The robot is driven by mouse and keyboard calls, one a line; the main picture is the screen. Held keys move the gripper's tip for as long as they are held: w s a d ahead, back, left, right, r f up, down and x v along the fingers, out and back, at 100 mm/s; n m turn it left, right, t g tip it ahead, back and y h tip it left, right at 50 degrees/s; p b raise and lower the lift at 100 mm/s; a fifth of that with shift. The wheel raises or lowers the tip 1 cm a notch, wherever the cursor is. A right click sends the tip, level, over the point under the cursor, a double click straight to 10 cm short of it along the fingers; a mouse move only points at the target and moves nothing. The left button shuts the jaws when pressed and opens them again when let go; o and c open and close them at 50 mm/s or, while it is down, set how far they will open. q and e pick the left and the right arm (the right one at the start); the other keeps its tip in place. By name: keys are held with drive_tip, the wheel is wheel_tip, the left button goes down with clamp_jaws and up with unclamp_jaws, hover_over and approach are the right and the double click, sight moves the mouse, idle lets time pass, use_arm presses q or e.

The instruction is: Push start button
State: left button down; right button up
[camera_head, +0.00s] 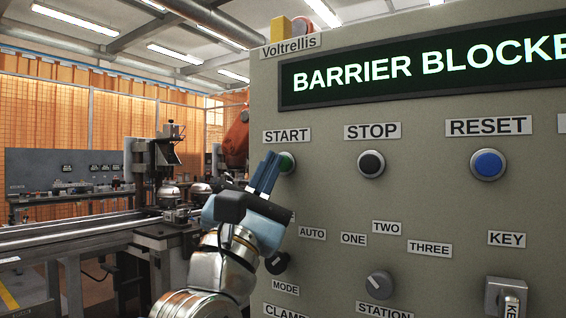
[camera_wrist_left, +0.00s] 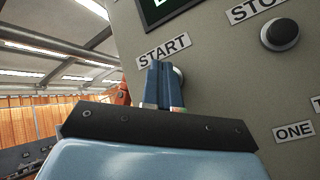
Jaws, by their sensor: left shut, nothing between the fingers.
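The green START button (camera_head: 287,162) is on the grey control panel (camera_head: 330,205), under the START label (camera_head: 287,136). My left gripper (camera_head: 270,160) is shut and empty, its blue fingers up at the START button and covering its left part. In the left wrist view the fingers (camera_wrist_left: 162,72) rise just below the START label (camera_wrist_left: 163,51), with only a sliver of the button's rim (camera_wrist_left: 179,76) showing behind them. I cannot tell whether the fingertips touch the button. My right gripper is not in view.
The black STOP button (camera_head: 371,164) and blue RESET button (camera_head: 488,164) are to the right. Below are the MODE knob (camera_head: 277,262), the STATION knob (camera_head: 380,284) and the KEY switch (camera_head: 507,292). A display (camera_head: 420,65) reads "BARRIER BLOCKE". A conveyor (camera_head: 70,232) runs at the left.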

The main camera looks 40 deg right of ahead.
use_arm(q)
drive_tip(key=shift+w+d, duration=0.1)
drive_tip(key=shift+d, duration=0.25)
idle(0.3)
drive_tip(key=shift+s+a+b, duration=0.35)
drive_tip(key=shift+a+b, duration=0.55)
drive_tip(key=a+b, duration=0.1)
drive_tip(key=s+a+b, duration=0.1)
drive_tip(key=a+b, duration=0.1)
drive_tip(key=s+a+b, duration=0.1)
drive_tip(key=a+b, duration=0.1)
drive_tip(key=shift+s+a, duration=0.15)
drive_tip(key=shift+a, duration=0.1)
